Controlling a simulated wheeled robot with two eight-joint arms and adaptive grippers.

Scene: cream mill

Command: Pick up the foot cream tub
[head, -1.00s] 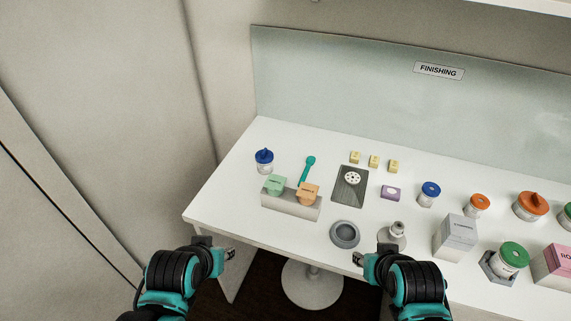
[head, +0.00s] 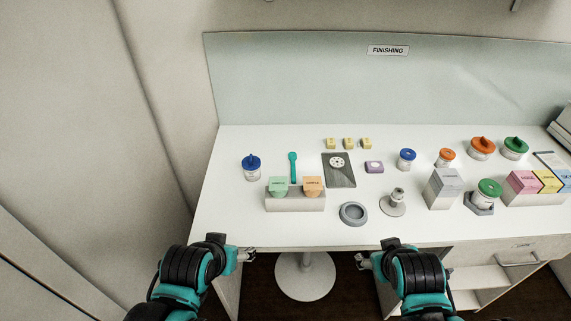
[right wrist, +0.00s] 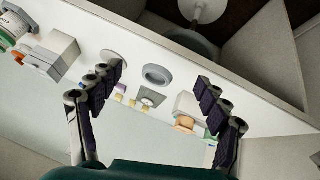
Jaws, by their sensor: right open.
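Several white tubs with coloured lids stand on the white table; their labels are too small to read, so I cannot tell which is the foot cream tub. A green-lidded tub (head: 487,192) sits in a grey holder at the front right. Others are a blue-lidded tub (head: 406,159), a small orange-lidded tub (head: 446,158), tubs with knobbed orange (head: 482,148) and green (head: 514,148) lids, and a knobbed blue-lidded tub (head: 251,168). My right gripper (head: 361,261) is open and empty at the front edge, also in the right wrist view (right wrist: 160,78). My left gripper (head: 248,255) is also at this edge, its jaws unclear.
A grey box (head: 444,190) stands just left of the front green-lidded tub. Pink, yellow and blue boxes (head: 523,183) stand right of it. A grey ring (head: 353,214) and a small stand (head: 393,204) lie near the front edge. A stool (head: 304,277) is under the table.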

